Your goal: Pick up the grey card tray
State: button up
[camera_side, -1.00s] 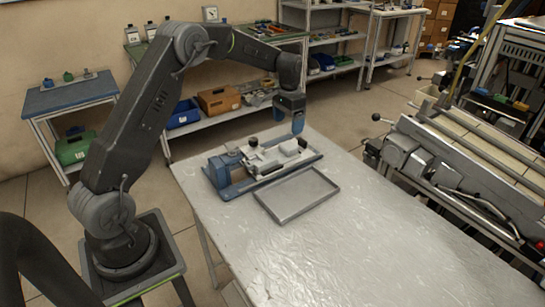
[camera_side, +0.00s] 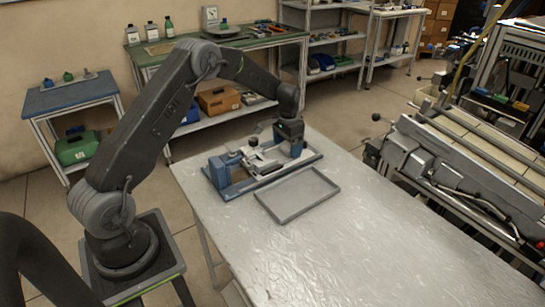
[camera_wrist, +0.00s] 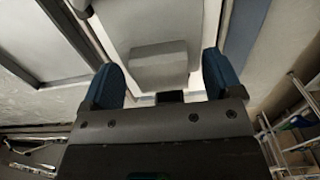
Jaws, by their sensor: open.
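A shallow grey rectangular tray (camera_side: 299,195) lies flat and empty on the table in front of a blue-based device (camera_side: 240,186). Part of its rim and floor also shows at the upper left of the wrist view (camera_wrist: 70,40). My gripper (camera_side: 289,148) points down over the right end of the device, behind the tray and apart from it. Its blue fingers (camera_wrist: 160,62) are open around a light grey block (camera_wrist: 158,65) on the device. I cannot tell whether they touch it. In the side view, the block is mostly hidden by the fingers.
The pale table (camera_side: 370,240) is clear to the right and front of the tray. The device has raised parts and a dark knob (camera_side: 253,141). Shelves (camera_side: 325,60) stand behind, and a large machine (camera_side: 420,150) stands to the right.

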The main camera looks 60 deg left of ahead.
jog(key=c, duration=1.1)
